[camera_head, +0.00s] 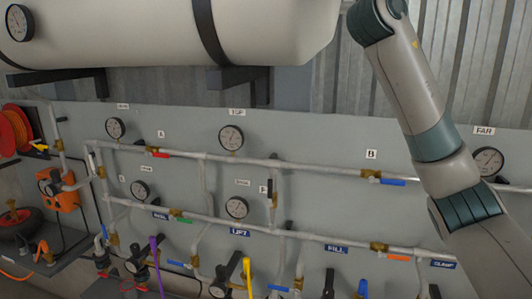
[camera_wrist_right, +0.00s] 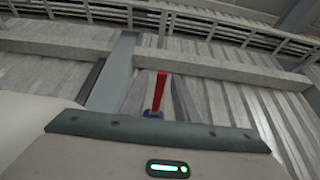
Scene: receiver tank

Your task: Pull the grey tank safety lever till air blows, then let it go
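The cream tank (camera_head: 120,35) with black straps fills the upper left of the head view. A pale rounded surface, likely the tank (camera_wrist_right: 30,115), shows at the left of the right wrist view. I cannot make out a grey safety lever in either view. My right arm rises past the tank's right end, and its gripper is above the head view's frame. My left gripper is out of view.
Below the tank, a grey panel (camera_head: 330,215) carries pipes, gauges and coloured valve handles. A black bracket (camera_head: 240,80) supports the tank. A red hose reel (camera_head: 14,130) hangs at left. Beams (camera_wrist_right: 60,55) and corrugated wall surround the gripper.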

